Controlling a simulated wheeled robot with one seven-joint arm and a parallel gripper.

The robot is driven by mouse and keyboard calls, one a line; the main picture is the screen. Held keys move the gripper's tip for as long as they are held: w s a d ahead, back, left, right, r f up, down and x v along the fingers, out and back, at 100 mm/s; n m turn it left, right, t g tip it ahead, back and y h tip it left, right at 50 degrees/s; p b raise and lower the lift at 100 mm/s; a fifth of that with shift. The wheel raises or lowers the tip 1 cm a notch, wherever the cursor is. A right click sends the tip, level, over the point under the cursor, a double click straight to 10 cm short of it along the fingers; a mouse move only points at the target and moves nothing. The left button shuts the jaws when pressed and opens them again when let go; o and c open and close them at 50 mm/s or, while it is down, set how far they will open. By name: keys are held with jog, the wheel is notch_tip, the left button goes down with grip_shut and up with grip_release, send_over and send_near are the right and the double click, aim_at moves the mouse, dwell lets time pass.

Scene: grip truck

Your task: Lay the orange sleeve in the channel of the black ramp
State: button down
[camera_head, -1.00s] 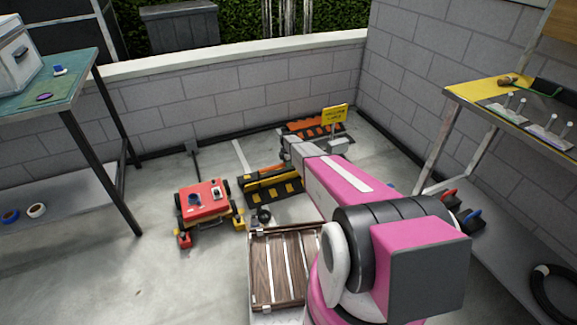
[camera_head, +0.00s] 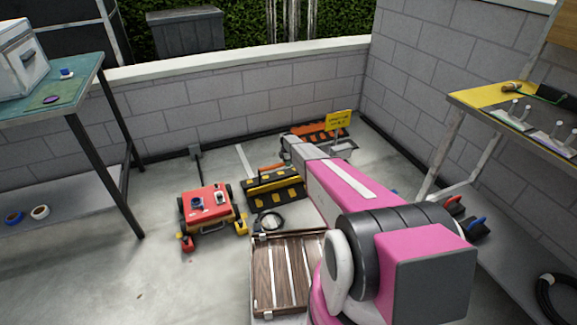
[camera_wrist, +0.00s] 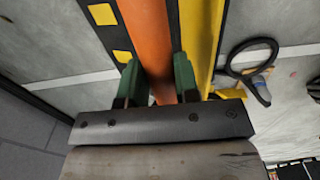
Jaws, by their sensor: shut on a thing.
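The orange sleeve (camera_wrist: 147,35) is a long smooth tube held between the green fingertips of my gripper (camera_wrist: 156,82) in the wrist view. It lines up lengthwise with the black ramp (camera_wrist: 103,38), which has yellow squares on one side and a yellow strip on the other. I cannot tell whether the sleeve touches the channel floor. In the head view, the black and yellow ramp (camera_head: 273,190) lies on the floor, and a bit of orange shows at its far edge. My gripper's fingers are hidden there by my arm.
A red cart (camera_head: 207,210) stands left of the ramp. A slatted wooden panel (camera_head: 285,272) is nearer. Behind are an orange and black ramp (camera_head: 312,133) and a yellow sign (camera_head: 340,120). Tables flank both sides.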

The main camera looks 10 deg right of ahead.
jog(key=shift+w+a, duration=0.2)
jog(key=shift+w, duration=0.5)
jog(key=shift+f, duration=8.65)
jog(key=shift+f, duration=0.6)
jog(key=c, duration=0.8)
grip_release()
